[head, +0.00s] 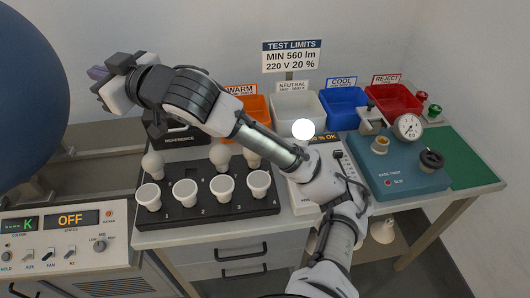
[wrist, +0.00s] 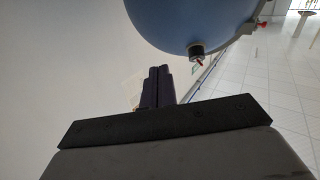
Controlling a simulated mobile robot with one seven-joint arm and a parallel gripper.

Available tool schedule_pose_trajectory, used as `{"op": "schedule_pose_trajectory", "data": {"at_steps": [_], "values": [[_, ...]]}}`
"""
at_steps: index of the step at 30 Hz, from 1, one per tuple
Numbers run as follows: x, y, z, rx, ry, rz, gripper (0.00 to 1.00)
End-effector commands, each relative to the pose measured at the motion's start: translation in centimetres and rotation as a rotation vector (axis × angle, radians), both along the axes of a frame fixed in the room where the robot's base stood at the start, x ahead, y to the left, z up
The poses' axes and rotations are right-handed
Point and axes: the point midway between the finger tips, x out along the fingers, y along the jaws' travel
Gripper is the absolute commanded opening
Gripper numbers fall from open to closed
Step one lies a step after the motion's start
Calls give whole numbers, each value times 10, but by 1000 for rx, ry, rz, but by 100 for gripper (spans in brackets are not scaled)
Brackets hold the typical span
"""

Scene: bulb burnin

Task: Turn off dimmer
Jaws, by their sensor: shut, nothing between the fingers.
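No control in view is clearly labelled as the dimmer. A white panel (head: 60,275) at the lower left has an orange display (head: 77,219) reading OFF above STATUS. A lit bulb (head: 303,129) glows above the white meter (head: 303,198), partly hidden by my arm. My gripper (head: 98,73) is raised at the upper left, beside the blue sphere and well above the panel. It is shut and empty. Its dark purple fingers show together in the wrist view (wrist: 157,87).
The large blue sphere (head: 25,90) is close to my gripper; its underside shows in the wrist view (wrist: 185,22). A black rack (head: 205,207) with several bulbs and cups stands below my arm. Coloured bins line the back. A blue device (head: 400,175) with a gauge stands right.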

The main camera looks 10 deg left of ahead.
Motion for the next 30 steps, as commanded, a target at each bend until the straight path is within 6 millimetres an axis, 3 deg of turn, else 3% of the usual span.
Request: {"op": "schedule_pose_trajectory", "data": {"at_steps": [1, 3, 5, 10, 15, 18, 21, 24, 30], "values": [[21, -15, -16, -82, 47, -55, 0], [44, -37, -41, -198, 130, -124, 0], [63, -61, -63, -293, 205, -190, 0], [102, -150, -120, -548, 439, -399, 0], [113, -255, -163, -766, 698, -617, 0], [108, -308, -178, -858, 833, -721, 0], [99, -347, -186, -923, 937, -798, 0], [92, -372, -190, -961, 1006, -845, 0], [87, -385, -192, -984, 1048, -872, 0]]}}
